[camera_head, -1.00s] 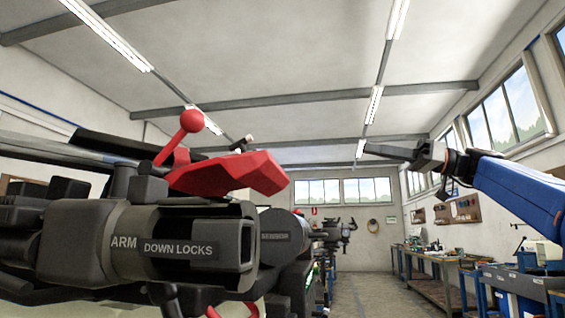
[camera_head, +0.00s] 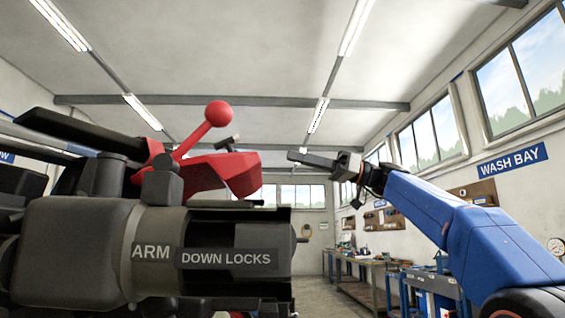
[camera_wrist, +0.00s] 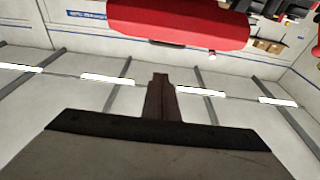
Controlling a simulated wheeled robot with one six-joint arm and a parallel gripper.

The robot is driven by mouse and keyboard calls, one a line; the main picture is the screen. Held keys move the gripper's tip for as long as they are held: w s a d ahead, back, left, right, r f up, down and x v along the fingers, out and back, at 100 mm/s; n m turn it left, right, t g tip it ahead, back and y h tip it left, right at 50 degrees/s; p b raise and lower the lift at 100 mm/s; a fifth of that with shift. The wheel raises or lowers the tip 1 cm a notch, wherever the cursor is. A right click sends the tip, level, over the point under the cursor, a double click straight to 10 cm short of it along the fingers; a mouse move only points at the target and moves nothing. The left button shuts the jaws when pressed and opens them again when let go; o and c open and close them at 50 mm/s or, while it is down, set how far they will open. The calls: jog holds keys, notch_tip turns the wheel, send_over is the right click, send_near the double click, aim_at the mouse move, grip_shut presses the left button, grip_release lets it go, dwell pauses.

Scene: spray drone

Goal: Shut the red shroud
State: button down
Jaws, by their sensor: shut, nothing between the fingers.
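The red shroud (camera_head: 222,172) sits above the dark cylindrical housing marked "ARM DOWN LOCKS" (camera_head: 205,258) in the head view. A red lever with a ball knob (camera_head: 218,113) rises from its left part. The shroud stands raised, with a gap between its right end and the housing. My gripper (camera_head: 293,156) is shut and empty, just right of the shroud in the picture and apart from it, pointing left. In the wrist view a large red surface, likely the shroud (camera_wrist: 185,25), fills the top, beyond the tip of my shut gripper (camera_wrist: 160,78).
Dark drone arms (camera_head: 75,132) extend at the left. Workbenches (camera_head: 365,268) with tools line the right wall under the windows. The floor aisle (camera_head: 312,288) between the drone and the benches looks clear.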

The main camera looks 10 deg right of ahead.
jog(key=a+f, duration=0.2)
jog(key=a, duration=0.6)
dwell(0.6)
jog(key=shift+w+a, duration=0.1)
jog(key=shift+y, duration=0.7)
jog(key=f, duration=1.1)
jog(key=shift+d, duration=0.25)
